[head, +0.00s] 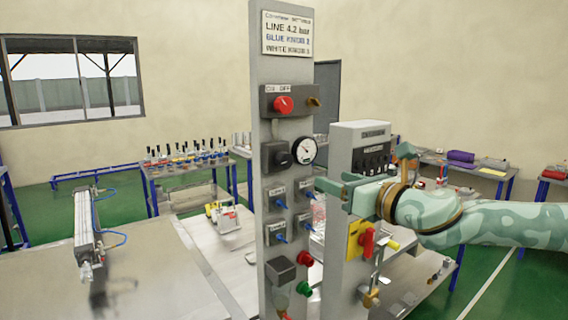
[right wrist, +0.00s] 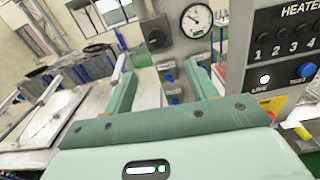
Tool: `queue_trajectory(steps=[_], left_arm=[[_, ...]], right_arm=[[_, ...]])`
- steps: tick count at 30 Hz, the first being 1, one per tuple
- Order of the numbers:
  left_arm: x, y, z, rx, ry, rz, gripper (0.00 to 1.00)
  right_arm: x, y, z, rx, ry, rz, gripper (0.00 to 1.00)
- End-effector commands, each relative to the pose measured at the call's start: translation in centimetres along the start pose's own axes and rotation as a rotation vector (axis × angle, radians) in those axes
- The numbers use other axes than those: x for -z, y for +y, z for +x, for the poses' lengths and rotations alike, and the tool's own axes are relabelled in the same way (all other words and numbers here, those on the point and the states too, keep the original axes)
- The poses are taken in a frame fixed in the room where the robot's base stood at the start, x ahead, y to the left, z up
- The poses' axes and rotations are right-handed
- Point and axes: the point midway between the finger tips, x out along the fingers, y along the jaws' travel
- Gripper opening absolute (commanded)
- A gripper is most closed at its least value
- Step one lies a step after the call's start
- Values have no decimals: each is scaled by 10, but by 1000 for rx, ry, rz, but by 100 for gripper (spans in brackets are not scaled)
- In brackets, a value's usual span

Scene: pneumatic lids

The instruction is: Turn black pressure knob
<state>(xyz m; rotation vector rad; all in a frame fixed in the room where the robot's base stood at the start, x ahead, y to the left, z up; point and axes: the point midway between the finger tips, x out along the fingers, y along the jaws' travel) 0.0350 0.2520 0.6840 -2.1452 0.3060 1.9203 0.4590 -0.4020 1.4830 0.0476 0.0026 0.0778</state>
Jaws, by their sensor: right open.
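The black pressure knob (head: 279,156) is on a dark block on the tall grey panel (head: 264,70), left of the round white gauge (head: 304,151). It also shows in the right wrist view (right wrist: 156,34), beyond and above the fingers, with the gauge (right wrist: 195,19) beside it. My right gripper (head: 333,183) is open, lower and to the right of the knob in the head view, and touches nothing that I can see. In the right wrist view (right wrist: 157,68) its two green fingers are spread with nothing between them. My left gripper is not in view.
A red knob (head: 284,104) sits above the gauge. Several blue knobs, with a red (head: 305,258) and a green button (head: 304,288), are lower on the panel. A grey heater box (head: 357,135) stands close to my right gripper.

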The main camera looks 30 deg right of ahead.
Motion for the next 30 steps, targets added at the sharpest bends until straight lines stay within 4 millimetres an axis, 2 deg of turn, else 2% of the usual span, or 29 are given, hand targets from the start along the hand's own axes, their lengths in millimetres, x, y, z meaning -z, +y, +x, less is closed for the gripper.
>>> queue_trajectory(steps=[4,8,12,18,21,25,30], left_arm=[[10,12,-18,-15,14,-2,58],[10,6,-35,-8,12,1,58],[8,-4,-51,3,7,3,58],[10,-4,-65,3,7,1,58],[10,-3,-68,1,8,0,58],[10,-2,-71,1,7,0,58],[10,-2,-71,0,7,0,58]], right_arm=[[-5,1,18,-2,-1,10,57],[-7,1,43,-2,-3,14,57],[-7,2,76,-2,-2,13,57],[-4,1,123,0,-1,10,57],[-3,1,140,-1,0,9,57],[-2,1,153,-1,0,8,57],[0,0,159,-1,1,5,57]])
